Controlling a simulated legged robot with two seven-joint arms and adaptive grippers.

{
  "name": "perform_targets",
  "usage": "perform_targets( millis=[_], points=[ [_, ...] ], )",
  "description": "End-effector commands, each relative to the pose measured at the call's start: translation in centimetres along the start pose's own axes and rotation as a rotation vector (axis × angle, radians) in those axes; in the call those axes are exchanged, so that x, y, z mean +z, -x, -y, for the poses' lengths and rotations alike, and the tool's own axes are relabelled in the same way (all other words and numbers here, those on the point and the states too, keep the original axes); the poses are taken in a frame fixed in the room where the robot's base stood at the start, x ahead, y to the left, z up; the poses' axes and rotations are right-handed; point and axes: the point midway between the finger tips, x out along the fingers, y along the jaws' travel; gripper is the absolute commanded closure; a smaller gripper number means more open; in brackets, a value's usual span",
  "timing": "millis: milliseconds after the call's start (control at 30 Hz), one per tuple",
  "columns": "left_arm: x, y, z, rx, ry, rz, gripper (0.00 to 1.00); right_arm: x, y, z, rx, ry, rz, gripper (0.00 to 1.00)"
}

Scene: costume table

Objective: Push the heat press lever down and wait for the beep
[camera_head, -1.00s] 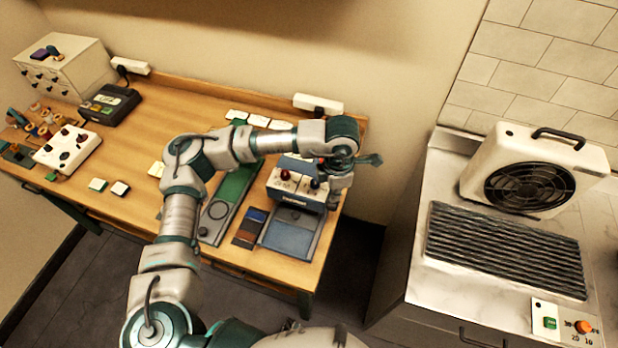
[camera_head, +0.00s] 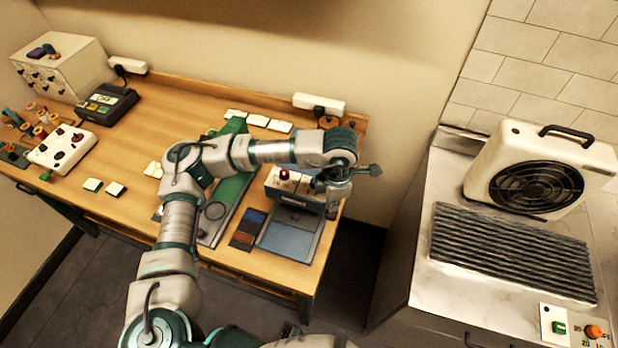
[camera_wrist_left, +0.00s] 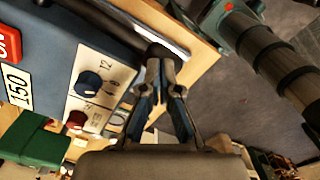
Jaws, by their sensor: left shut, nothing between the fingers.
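The heat press (camera_head: 296,199) is a blue box with a pale top panel and a red knob, at the right end of the wooden table. My left gripper (camera_head: 334,189) is low over its right side and partly hides it. In the left wrist view the press (camera_wrist_left: 65,60) shows a red ON label, a "150" display and a dark dial. A grey bar with a black end (camera_wrist_left: 157,50), which looks like the lever, runs along the press edge. My left gripper (camera_wrist_left: 163,62) is shut and empty, its tips at that black end; contact is unclear. My right gripper is out of view.
A power strip (camera_head: 318,103) is on the wall behind. A counter with a fan unit (camera_head: 540,172) stands right, across a floor gap.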

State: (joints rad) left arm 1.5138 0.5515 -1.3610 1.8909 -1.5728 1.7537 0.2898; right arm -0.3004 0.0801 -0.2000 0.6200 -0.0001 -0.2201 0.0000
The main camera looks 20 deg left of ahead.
Motion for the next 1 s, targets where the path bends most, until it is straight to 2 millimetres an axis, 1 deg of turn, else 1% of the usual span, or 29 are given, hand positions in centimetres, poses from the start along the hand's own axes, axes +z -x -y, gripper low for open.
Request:
perform_targets(
  millis=[333, 733, 1000],
  points=[
    [0.0, -0.1, 0.0, 0.001, 0.000, 0.000, 1.00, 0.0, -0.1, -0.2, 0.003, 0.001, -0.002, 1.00],
    [-0.1, -2.6, 0.2, -0.001, -0.001, 0.000, 1.00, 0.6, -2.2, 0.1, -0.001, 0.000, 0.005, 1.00],
    [-0.2, -2.5, 0.3, 0.001, -0.001, 0.001, 1.00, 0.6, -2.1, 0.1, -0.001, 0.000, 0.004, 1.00]
  ],
)
